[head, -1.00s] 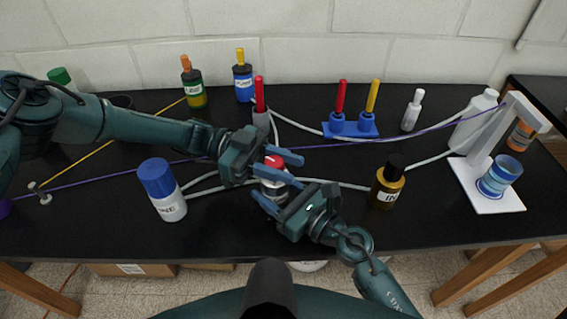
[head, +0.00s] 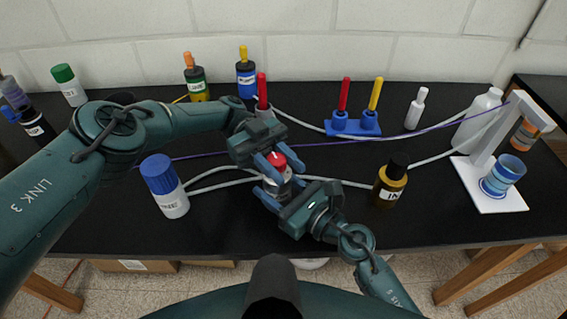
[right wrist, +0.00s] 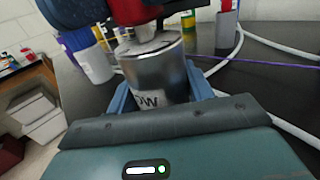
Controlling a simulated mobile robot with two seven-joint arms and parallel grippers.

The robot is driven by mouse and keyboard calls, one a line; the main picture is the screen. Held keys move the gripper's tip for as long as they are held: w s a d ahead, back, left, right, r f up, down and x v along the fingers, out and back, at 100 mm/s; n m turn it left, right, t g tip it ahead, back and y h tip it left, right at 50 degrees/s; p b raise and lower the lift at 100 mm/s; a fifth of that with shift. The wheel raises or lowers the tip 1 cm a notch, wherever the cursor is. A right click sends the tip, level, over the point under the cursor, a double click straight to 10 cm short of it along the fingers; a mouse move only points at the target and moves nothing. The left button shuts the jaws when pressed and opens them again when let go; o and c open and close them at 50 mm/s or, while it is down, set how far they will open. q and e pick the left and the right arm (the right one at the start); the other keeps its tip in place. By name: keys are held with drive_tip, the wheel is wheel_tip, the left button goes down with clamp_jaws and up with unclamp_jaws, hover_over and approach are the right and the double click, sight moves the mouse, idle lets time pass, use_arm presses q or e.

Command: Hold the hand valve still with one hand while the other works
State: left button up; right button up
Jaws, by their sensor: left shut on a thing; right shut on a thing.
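The hand valve (head: 279,187) is a silver cylinder with a red handle (head: 276,160) on top, upright on the black table. In the right wrist view its metal body (right wrist: 155,75) carries a partly hidden label. My right gripper (head: 282,192) is shut on the body from the front, one finger on each side. My left gripper (head: 277,167) reaches in from behind and left and is shut on the red handle. The fingers hide part of the valve.
A grey hose (head: 225,172) runs along both sides of the valve. A blue-capped white bottle (head: 172,204) stands to the left, a brown bottle (head: 389,190) to the right. A red-topped post (head: 262,92) stands behind. A white stand (head: 487,200) is at far right.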

idle(0.3)
use_arm(q)
drive_tip(key=o, duration=1)
wheel_tip(320, 180, up, 10)
